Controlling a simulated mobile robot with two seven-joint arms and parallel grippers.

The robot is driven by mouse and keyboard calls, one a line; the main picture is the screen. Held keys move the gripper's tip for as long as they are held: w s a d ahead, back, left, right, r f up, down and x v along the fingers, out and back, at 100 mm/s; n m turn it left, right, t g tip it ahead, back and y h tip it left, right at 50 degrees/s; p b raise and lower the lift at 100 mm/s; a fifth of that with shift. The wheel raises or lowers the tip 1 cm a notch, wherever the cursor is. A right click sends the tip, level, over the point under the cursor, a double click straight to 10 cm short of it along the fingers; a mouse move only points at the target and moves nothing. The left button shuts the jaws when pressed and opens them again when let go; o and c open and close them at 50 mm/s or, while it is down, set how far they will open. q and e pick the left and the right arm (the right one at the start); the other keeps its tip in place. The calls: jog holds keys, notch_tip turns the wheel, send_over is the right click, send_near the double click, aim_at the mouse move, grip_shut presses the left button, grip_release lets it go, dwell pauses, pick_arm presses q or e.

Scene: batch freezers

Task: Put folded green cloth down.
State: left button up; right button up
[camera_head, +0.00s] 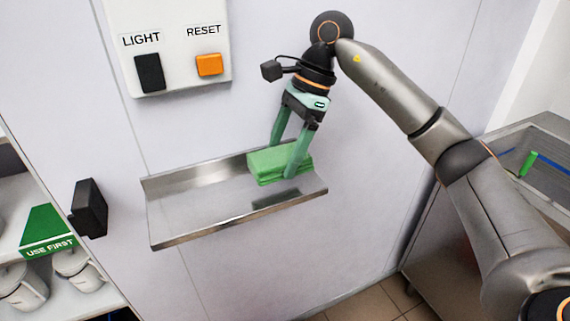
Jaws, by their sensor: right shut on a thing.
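The folded green cloth (268,166) is a light green, layered block at the right end of a metal wall shelf (200,212). My right gripper (283,166) comes down from above with its green fingers on either side of the cloth, shut on it. The cloth is at the height of the shelf surface; I cannot tell for sure whether it touches it. A dark patch, shadow or reflection, shows on the shelf in front of it. My left gripper is not in view.
A switch panel (172,28) with a black LIGHT switch and an orange RESET button is on the wall above. A black handle (89,208) and shelves with lidded containers (22,287) are at left. A metal sink (540,160) is at right. The shelf's left part is clear.

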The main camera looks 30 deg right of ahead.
aim_at(285, 182)
jog(key=shift+w+d+f, duration=0.25)
jog(key=shift+w+f, duration=0.1)
jog(key=shift+f, duration=0.2)
jog(key=shift+w+d+f, duration=0.1)
jog(key=shift+f, duration=1.55)
jog(key=shift+f, duration=0.15)
jog(key=o, duration=1.3)
jog(key=shift+c, duration=0.2)
jog(key=p+v, duration=0.1)
jog(key=v, duration=1.1)
